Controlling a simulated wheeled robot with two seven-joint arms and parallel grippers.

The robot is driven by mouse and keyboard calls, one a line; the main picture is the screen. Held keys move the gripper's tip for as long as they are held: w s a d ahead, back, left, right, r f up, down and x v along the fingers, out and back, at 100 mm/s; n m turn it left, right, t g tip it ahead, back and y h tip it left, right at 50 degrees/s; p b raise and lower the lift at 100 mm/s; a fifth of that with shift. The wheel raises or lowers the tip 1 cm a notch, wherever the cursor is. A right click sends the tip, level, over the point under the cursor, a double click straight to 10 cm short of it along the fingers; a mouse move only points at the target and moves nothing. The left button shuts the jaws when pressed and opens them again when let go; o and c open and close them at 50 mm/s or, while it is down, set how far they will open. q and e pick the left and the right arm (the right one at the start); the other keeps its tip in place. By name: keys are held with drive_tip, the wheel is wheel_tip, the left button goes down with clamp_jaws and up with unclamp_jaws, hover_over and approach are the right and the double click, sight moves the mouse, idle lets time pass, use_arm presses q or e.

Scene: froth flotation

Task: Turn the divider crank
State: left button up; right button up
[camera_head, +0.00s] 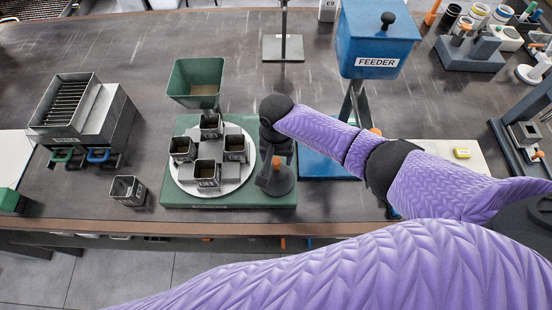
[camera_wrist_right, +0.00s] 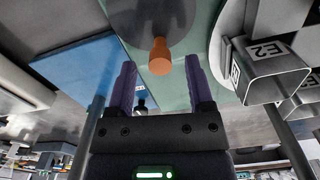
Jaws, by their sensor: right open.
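The divider is a green base (camera_head: 180,200) with a round turntable (camera_head: 240,185) carrying several grey square cups (camera_head: 207,172), under a green hopper (camera_head: 195,80). Its crank, a dark round disc with an orange knob (camera_head: 277,161), is at the right side of the base, partly covered by my right arm. My right gripper (camera_head: 272,168) is over the crank. In the right wrist view the orange knob (camera_wrist_right: 160,58) shows between the spread purple fingers of the open gripper (camera_wrist_right: 160,80), with gaps on both sides. My left gripper is not in view.
A blue feeder (camera_head: 375,35) stands behind my right arm. A cup labelled E2 (camera_wrist_right: 270,65) is close to the right finger in the wrist view. A slotted riffle box (camera_head: 80,110) and a loose cup (camera_head: 127,190) are at left.

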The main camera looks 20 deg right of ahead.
drive_tip(key=shift+f, duration=0.65)
drive_tip(key=shift+s, duration=0.1)
drive_tip(key=shift+c, duration=0.7)
clamp_jaws()
